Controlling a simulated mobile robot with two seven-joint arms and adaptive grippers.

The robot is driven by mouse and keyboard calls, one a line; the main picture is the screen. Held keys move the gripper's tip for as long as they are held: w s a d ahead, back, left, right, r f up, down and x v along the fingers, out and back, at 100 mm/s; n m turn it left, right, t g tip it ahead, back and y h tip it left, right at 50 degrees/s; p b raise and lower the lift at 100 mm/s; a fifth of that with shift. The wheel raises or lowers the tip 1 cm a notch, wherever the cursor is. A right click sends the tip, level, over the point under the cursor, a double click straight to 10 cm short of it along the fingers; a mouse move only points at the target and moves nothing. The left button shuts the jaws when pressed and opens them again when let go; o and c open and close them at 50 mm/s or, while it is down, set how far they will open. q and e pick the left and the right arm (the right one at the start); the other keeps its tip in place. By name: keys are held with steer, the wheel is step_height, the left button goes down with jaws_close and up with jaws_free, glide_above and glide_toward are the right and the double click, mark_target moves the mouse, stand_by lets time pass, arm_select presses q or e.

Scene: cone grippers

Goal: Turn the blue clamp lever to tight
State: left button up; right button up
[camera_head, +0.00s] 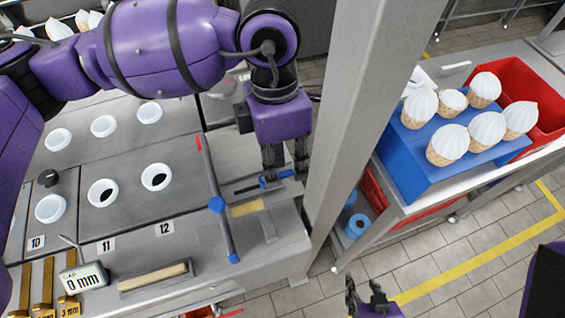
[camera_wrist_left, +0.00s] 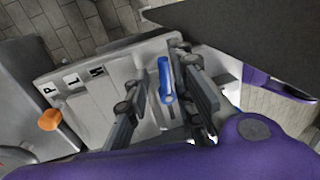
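The blue clamp lever (camera_head: 276,178) lies on the grey bench top by the upright post, partly hidden by my gripper in the head view. My right gripper (camera_head: 366,292) is low at the bottom of the head view, apart from the bench, open and empty.
A thick grey post (camera_head: 360,100) rises just right of the lever. A rod with a blue hub (camera_head: 217,204) crosses the bench to its left. A gap display reading 0 mm (camera_head: 84,278) stands at front left. A blue cone holder (camera_head: 425,165) is on the right shelf.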

arm_select(q)
steer(key=shift+r, duration=0.3)
steer(key=r, duration=0.3)
steer(key=w+r, duration=0.1)
steer(key=r, duration=0.3)
steer(key=w+r, duration=0.1)
steer(key=r, duration=0.3)
steer(key=shift+w+a, duration=0.15)
steer(key=shift+a, duration=0.2)
arm_select(e)
steer(key=shift+w, duration=0.3)
arm_select(q)
steer(key=shift+o, duration=0.2)
